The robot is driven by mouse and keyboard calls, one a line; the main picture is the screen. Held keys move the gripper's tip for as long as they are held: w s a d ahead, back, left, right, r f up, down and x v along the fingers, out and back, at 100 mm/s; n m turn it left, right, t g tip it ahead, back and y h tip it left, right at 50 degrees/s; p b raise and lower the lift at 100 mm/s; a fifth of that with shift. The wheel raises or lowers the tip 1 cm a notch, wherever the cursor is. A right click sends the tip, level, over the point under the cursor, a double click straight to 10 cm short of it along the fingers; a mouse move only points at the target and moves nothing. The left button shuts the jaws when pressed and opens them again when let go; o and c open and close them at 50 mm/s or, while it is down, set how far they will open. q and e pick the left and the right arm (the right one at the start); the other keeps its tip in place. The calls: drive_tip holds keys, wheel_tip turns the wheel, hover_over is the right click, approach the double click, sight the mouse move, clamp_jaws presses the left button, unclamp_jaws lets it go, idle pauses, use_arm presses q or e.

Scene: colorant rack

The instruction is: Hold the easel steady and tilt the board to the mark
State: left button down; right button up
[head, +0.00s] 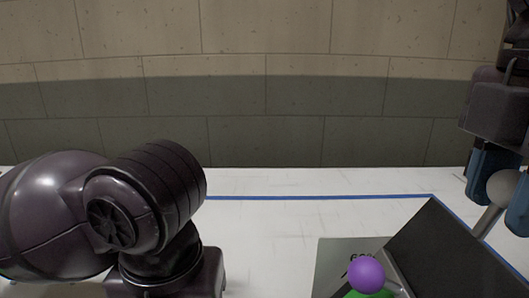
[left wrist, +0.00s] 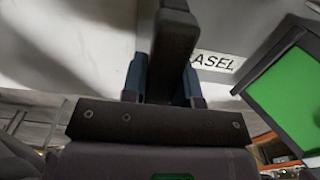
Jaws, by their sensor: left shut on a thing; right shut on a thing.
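The easel's grey base (head: 335,258) stands on the table, its label partly hidden. The dark board (head: 445,255) leans tilted above it, cut off by the bottom edge. A grey ball knob (head: 503,187) on a rod sticks out from the board's right side. My right gripper (head: 497,190) is shut on this knob. In the left wrist view, my left gripper (left wrist: 164,85) is shut on a dark bar (left wrist: 172,45), beside the label "ASEL" (left wrist: 215,61). A green panel in a dark frame (left wrist: 290,90) shows there at right. The mark cannot be made out.
A blue line (head: 320,198) runs along the white table (head: 270,235). My left arm covers the left front. The table between that arm and the easel is clear.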

drive_tip(key=shift+d+f, duration=0.1)
drive_tip(key=shift+d, duration=0.1)
drive_tip(key=shift+d+f, duration=0.45)
drive_tip(key=shift+d, duration=0.4)
drive_tip(key=shift+d+f, duration=0.55)
drive_tip(key=shift+d, duration=0.15)
drive_tip(key=shift+d+f, duration=0.1)
drive_tip(key=shift+d+f, duration=0.5)
drive_tip(key=shift+d, duration=0.15)
drive_tip(key=o, duration=1.1)
